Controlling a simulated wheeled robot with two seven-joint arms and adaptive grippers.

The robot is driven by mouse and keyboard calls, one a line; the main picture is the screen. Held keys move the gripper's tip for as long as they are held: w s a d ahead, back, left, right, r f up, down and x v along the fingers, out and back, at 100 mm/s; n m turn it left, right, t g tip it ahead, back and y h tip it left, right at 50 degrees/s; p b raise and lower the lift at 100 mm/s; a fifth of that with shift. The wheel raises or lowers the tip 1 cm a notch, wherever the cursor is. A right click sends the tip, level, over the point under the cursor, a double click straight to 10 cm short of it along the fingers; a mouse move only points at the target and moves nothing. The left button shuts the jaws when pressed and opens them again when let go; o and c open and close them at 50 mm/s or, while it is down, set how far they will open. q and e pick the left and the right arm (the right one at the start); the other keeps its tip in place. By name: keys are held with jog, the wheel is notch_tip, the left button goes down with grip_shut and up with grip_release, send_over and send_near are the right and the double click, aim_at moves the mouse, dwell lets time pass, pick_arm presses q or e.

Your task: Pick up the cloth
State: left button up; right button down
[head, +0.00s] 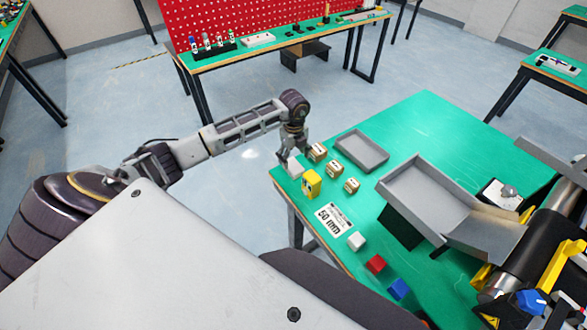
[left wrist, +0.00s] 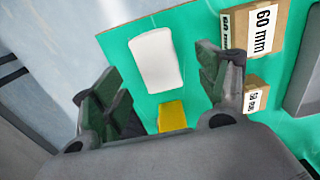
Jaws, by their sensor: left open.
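The cloth is a small white folded-looking piece with rounded corners. It lies on the green table near its left edge in the head view (head: 294,168), partly behind my left gripper (head: 291,153). In the left wrist view the cloth (left wrist: 156,60) shows whole, beyond and between the two fingers. My left gripper is open and empty above the cloth, pointing down; I cannot tell how large the gap is. My right gripper is not in view.
A yellow object (head: 311,184) stands close to the cloth. Small cardboard boxes (head: 317,152) and a grey tray (head: 362,151) are to the right.

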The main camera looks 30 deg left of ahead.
aim_at(293, 165)
pick_arm(q)
jog(key=shift+s+f+p, duration=0.2)
jog(key=shift+f+p, duration=0.35)
jog(key=shift+f, duration=2.05)
jog(key=c, duration=1.2)
jog(key=shift+r, duration=0.2)
jog(key=shift+r+b, duration=0.6)
jog(key=shift+r, duration=4.25)
jog(key=o, duration=0.5)
jog(key=shift+c, duration=0.2)
jog(key=shift+r, duration=0.1)
jog(key=shift+c, duration=1.2)
